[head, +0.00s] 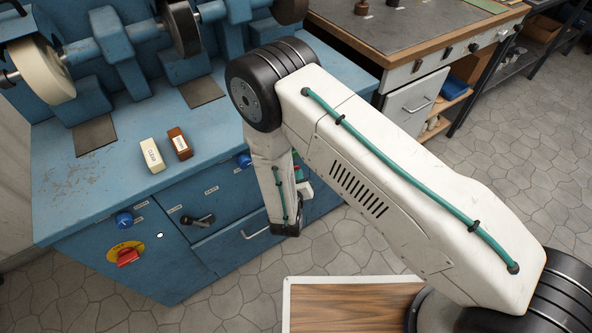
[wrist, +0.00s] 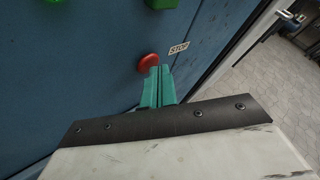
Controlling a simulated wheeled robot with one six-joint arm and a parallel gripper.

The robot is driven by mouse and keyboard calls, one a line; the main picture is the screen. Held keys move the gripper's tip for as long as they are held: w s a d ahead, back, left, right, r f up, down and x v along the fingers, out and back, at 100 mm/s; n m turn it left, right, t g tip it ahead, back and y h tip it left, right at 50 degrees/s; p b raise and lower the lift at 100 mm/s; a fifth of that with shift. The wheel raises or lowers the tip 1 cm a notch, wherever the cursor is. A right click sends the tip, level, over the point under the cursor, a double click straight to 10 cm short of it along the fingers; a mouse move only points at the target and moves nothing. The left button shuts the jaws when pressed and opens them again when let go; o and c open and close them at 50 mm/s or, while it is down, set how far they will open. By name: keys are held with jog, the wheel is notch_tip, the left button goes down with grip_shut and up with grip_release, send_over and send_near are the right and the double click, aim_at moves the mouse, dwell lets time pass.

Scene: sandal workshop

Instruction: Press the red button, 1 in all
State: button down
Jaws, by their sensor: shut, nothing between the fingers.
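The red button (wrist: 149,62) is a round dome on the blue cabinet front in the wrist view, beside a STOP label (wrist: 179,48). My gripper (wrist: 157,72) is shut and empty, with teal fingers pointing at the cabinet. Its tips overlap the lower right edge of the button in this view. I cannot tell whether they touch it. A green button (wrist: 160,3) sits above the red one, cut by the top edge. In the head view my arm hides most of this spot, so the red button is not clear there.
A red switch on a yellow plate (head: 127,256) is at the cabinet's lower left. A blue knob (head: 124,219) and a black crank handle (head: 198,219) stick out nearby. Two small blocks lie on the blue bench top (head: 110,200). Grey floor is open at right.

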jog(key=shift+w+a, duration=0.1)
dwell(0.5)
jog(key=shift+s+d, duration=0.5)
jog(key=shift+s, duration=0.25)
jog(key=s+d, duration=0.1)
jog(key=s, duration=0.1)
jog(key=s+d, duration=0.1)
jog(key=s, duration=0.1)
jog(key=shift+d, duration=0.4)
dwell(0.5)
